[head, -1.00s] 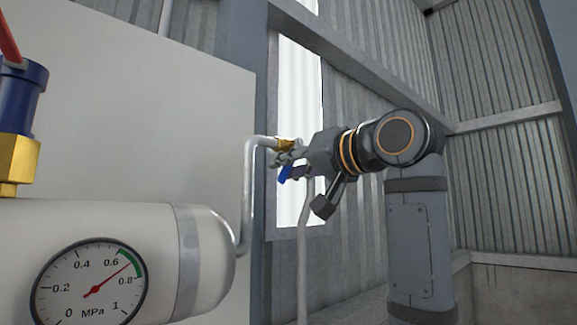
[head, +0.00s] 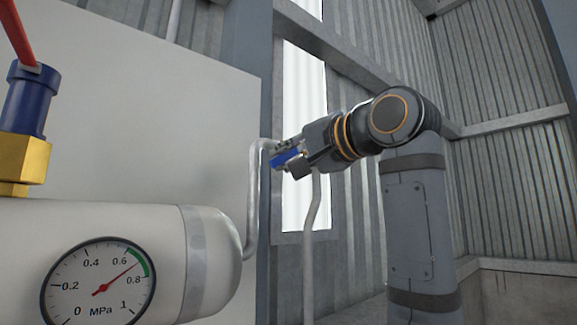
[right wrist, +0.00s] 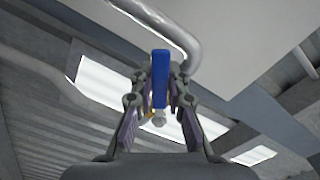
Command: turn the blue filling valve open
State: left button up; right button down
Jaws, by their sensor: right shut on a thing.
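The blue valve handle (head: 284,158) shows at the end of the grey pipe in the head view, tilted a little from level. In the right wrist view the blue handle (right wrist: 160,78) stands upright in the picture between my two fingers. My right gripper (head: 290,156) is shut on the blue handle; it also shows in the right wrist view (right wrist: 160,90). A little of the brass valve body (right wrist: 150,114) shows behind the handle, and the rest is hidden by the gripper. My left gripper is not in view.
A white tank (head: 110,225) with a pressure gauge (head: 98,283) stands at the left; its needle points between 0.6 and 0.8. A blue and brass fitting (head: 28,105) with a red lever (head: 18,30) sits above it. A pale panel (head: 150,110) stands behind.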

jog(key=c, duration=1.3)
grip_release()
jog(key=shift+d, duration=0.1)
jog(key=shift+s, duration=0.1)
jog(key=v, duration=1.2)
